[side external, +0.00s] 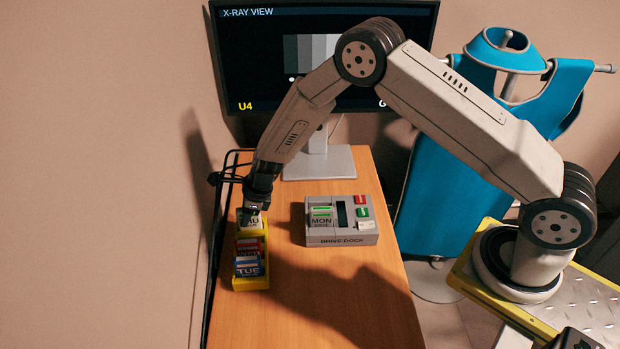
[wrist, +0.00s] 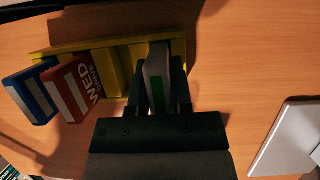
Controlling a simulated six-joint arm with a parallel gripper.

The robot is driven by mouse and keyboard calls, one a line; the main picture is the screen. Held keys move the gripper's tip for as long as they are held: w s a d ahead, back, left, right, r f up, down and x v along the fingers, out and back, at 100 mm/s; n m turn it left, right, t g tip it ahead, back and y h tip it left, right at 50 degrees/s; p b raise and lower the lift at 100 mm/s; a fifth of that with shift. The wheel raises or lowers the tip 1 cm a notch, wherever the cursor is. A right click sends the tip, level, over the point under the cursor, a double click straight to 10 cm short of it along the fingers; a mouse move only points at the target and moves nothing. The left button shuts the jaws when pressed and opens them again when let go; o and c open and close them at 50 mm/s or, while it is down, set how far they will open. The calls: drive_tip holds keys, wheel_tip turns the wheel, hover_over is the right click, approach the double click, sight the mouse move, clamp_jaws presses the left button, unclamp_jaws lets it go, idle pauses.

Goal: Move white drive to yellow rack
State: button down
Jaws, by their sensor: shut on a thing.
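The yellow rack (side external: 251,284) stands at the left edge of the wooden table; in the wrist view, its yellow wall (wrist: 115,52) runs across the top left. My gripper (side external: 254,208) is over the rack's far end. The white drive (side external: 252,221) also shows below the fingers in the side view, at the rack's far slot. Its lower end is hidden, so I cannot tell whether it is fully seated.
A red drive (wrist: 76,88) marked WED and a blue drive (side external: 249,268) marked TUE stand in the rack. A monitor (side external: 318,165) stands behind. Cables run along the table's left edge.

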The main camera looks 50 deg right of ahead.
drive_tip(key=shift+f, duration=0.35)
drive_tip(key=shift+c, duration=1.4)
unclamp_jaws()
drive_tip(key=shift+r, duration=0.15)
drive_tip(key=shift+r, duration=3.35)
